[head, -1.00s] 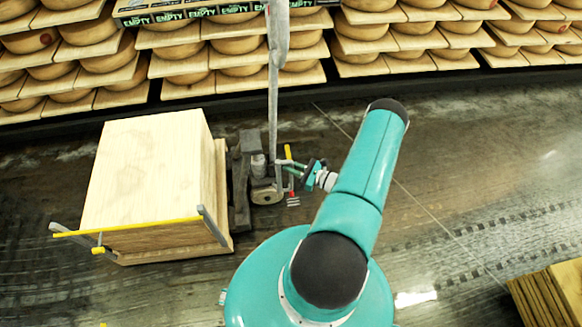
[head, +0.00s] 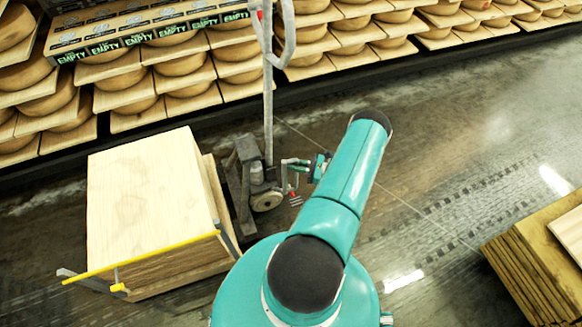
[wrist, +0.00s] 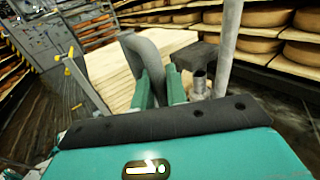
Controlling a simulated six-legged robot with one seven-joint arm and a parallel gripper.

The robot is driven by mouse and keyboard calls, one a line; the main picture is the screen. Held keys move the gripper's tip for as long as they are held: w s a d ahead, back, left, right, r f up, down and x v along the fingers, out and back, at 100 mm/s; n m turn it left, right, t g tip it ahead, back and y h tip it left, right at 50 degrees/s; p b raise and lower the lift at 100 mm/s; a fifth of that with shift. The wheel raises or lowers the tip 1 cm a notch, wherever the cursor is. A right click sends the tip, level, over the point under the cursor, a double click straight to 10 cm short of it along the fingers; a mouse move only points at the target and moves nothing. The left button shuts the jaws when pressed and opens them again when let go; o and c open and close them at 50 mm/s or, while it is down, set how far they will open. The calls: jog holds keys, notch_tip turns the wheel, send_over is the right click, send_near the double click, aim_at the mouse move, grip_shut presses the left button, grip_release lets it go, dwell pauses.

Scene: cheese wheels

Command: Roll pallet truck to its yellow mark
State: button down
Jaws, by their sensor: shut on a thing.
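The grey pallet truck (head: 250,185) stands left of my arm, its tall handle (head: 268,110) rising upright with a loop at the top. A pale wooden load (head: 148,200) sits at its left; the forks are hidden. My gripper (head: 300,165) is beside the truck's pump unit. In the wrist view, my gripper (wrist: 160,92) is shut on a curved grey bar (wrist: 146,55) of the truck, with a green finger on each side. A yellow bar (head: 150,256) runs along the load's near edge. I cannot make out a yellow mark on the floor.
Shelves of cheese wheels (head: 180,65) stand behind the truck, with a dark base edge close to it. A stack of wooden boards (head: 535,262) lies at the lower right. The dark floor (head: 430,190) between is open.

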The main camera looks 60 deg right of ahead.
jog(key=shift+a, duration=0.1)
jog(key=c, duration=1.8)
grip_release()
jog(key=shift+s, duration=0.1)
jog(key=v, duration=1.3)
jog(key=shift+s, duration=0.4)
